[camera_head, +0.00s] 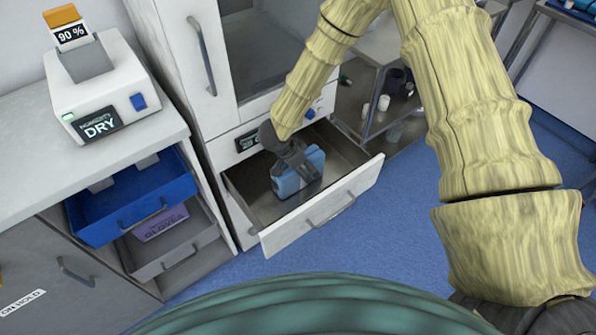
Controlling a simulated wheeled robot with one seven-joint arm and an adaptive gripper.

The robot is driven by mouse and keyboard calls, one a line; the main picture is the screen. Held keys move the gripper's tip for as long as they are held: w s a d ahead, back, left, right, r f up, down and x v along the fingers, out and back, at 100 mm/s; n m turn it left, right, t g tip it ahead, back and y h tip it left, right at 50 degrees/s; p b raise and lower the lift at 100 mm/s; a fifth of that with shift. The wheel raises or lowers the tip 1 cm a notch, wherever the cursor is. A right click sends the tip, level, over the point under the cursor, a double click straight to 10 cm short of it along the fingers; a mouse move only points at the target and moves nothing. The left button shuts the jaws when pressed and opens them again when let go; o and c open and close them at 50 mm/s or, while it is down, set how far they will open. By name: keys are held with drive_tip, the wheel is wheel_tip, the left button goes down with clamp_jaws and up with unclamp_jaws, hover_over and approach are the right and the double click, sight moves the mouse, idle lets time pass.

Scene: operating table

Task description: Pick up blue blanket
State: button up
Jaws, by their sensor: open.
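The blue blanket (287,183) is a folded blue bundle inside the open drawer (243,195) of the white cabinet. My gripper (303,174) reaches down into the drawer from above, at the blanket. Its dark fingers are open and overlap the blanket's top and front side in the picture. I cannot tell whether they touch it. Part of the blanket is hidden behind the fingers.
A white counter (150,135) with a device marked DRY (105,85) stands at the left. Below it are an open blue drawer (105,217) and a grey drawer (165,258) holding a purple glove box (160,223). A metal cart (377,50) stands behind my arm.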

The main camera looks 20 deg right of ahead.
drive_tip(key=c, duration=1.2)
drive_tip(key=shift+r+b, duration=0.15)
drive_tip(key=shift+b, duration=0.4)
